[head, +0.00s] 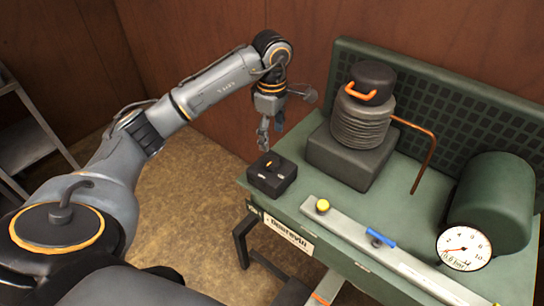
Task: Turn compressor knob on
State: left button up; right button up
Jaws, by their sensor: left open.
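A small black box (272,178) sits at the left front corner of the green bench and has an orange-yellow knob (270,164) on top. The compressor (360,130), a ribbed dark cylinder on a block with an orange handle, stands right of the box. A copper pipe (422,165) runs from it. A green tank (492,203) and a white dial gauge (464,248) are at the right. My left gripper (264,142) is open, pointing down above and slightly behind the black box, apart from it. My right gripper is out of view.
A grey metal bar (400,262) with a yellow knob (322,206) and a blue lever (380,238) lies along the front of the green bench (300,225). A perforated panel (440,95) backs the bench. A grey shelf (25,135) stands far left. Brown floor left of the bench is clear.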

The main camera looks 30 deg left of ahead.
aim_at(272, 161)
pick_arm(q)
notch_tip(272, 161, down, 10)
jog(key=shift+r+p, duration=0.15)
jog(key=shift+p, duration=0.75)
jog(key=shift+c, duration=0.4)
jog(key=c, duration=1.1)
